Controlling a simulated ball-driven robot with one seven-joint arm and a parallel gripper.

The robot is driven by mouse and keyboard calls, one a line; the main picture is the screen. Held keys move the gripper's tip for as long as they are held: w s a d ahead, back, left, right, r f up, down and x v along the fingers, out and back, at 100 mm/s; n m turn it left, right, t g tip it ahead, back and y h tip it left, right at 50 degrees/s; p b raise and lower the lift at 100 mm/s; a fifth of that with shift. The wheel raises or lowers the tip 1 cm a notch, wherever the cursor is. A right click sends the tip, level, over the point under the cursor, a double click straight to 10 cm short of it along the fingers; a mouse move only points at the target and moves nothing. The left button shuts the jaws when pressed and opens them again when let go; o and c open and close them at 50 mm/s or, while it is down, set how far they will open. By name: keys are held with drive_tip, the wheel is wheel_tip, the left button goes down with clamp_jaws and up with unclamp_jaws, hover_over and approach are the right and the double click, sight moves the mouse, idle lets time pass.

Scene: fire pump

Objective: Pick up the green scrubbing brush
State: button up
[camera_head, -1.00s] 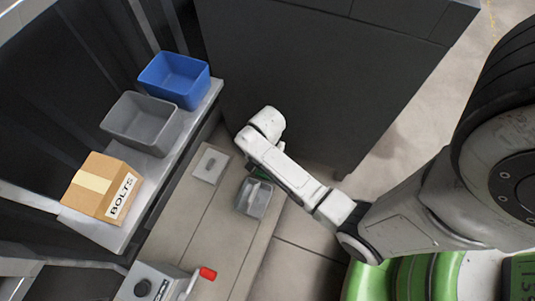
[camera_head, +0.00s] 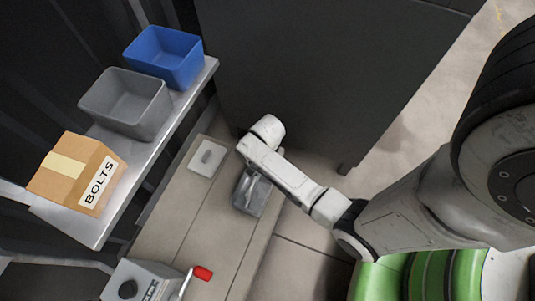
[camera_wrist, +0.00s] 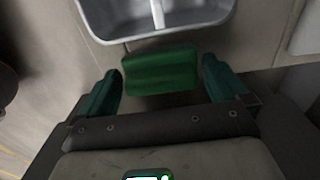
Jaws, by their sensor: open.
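The green scrubbing brush (camera_wrist: 161,71) shows in the wrist view as a dark green block beside the grey tray (camera_wrist: 108,38). My gripper (camera_wrist: 162,66) is open. Its two green fingers stand to the left and right of the brush, with a gap visible on each side. In the head view, the arm's wrist (camera_head: 262,136) is above the far end of the bench and hides the brush and the fingers. The grey tray shows there (camera_head: 246,201), partly covered by the arm.
The bench (camera_head: 188,225) also bears a pale plate (camera_head: 208,157) and a grey box with a red-handled crank (camera_head: 203,273). A shelf (camera_head: 66,222) at left holds a blue bin (camera_head: 163,58), a grey bin (camera_head: 125,104) and a bolts carton (camera_head: 78,172). A dark cabinet (camera_head: 300,80) stands behind.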

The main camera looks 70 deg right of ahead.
drive_tip(key=shift+f, duration=0.5)
drive_tip(key=shift+r, duration=0.1)
drive_tip(key=shift+c, duration=0.4)
drive_tip(key=c, duration=0.7)
drive_tip(key=shift+r, duration=0.1)
